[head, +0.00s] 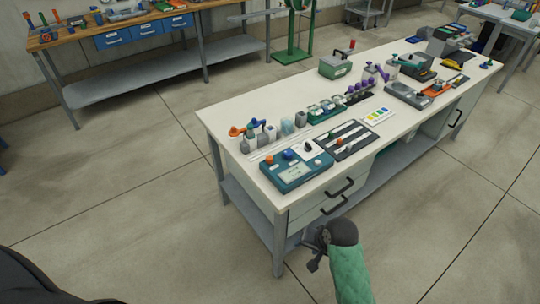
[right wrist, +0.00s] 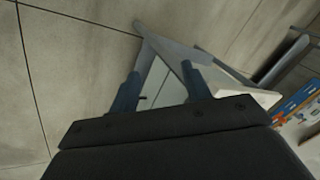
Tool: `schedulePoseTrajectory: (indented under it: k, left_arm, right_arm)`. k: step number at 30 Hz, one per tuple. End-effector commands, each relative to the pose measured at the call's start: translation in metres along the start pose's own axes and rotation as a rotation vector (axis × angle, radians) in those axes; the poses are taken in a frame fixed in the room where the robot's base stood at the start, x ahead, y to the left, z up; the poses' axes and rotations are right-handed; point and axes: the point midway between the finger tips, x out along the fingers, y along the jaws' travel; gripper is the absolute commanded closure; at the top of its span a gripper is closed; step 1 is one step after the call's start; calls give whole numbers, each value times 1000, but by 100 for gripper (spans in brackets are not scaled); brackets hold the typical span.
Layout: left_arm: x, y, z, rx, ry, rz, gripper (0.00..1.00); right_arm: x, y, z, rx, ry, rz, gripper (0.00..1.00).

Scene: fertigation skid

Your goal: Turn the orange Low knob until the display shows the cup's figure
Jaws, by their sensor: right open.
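A teal control box (head: 297,184) stands at the near left corner of the long white bench. On its top are an orange knob (head: 270,158), a blue knob (head: 288,155) and a black knob (head: 308,147). A pale display panel (head: 292,176) faces up on the box; its figures are too small to read. I cannot tell which thing is the cup; small grey containers (head: 270,132) stand behind the box. My right gripper (head: 312,256) is open and empty, low in front of the bench drawers, apart from the box. The right wrist view shows its two fingers (right wrist: 160,88) spread. My left gripper is out of view.
The white bench (head: 228,118) has black-handled drawers (head: 338,190) and a lower grey shelf. Floor in front is clear.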

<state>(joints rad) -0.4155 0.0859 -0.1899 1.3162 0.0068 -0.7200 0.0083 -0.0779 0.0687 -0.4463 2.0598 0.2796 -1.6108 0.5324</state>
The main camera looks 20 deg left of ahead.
Motion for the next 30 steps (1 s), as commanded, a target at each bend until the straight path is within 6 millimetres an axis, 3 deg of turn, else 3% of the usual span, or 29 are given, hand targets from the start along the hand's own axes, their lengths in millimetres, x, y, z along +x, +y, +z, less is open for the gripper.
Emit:
schedulePoseTrajectory:
  k: [6, 15, 22, 30]
  left_arm:
    - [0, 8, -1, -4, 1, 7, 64]
    - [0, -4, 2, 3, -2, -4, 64]
    - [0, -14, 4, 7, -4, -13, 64]
    - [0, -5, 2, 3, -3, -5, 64]
  right_arm:
    - [19, -62, -42, 46, -55, -35, 52]
    - [37, -134, -90, 120, -132, -19, 52]
    - [45, -178, -124, 186, -174, 35, 52]
    - [47, -214, -169, 287, -190, 140, 52]
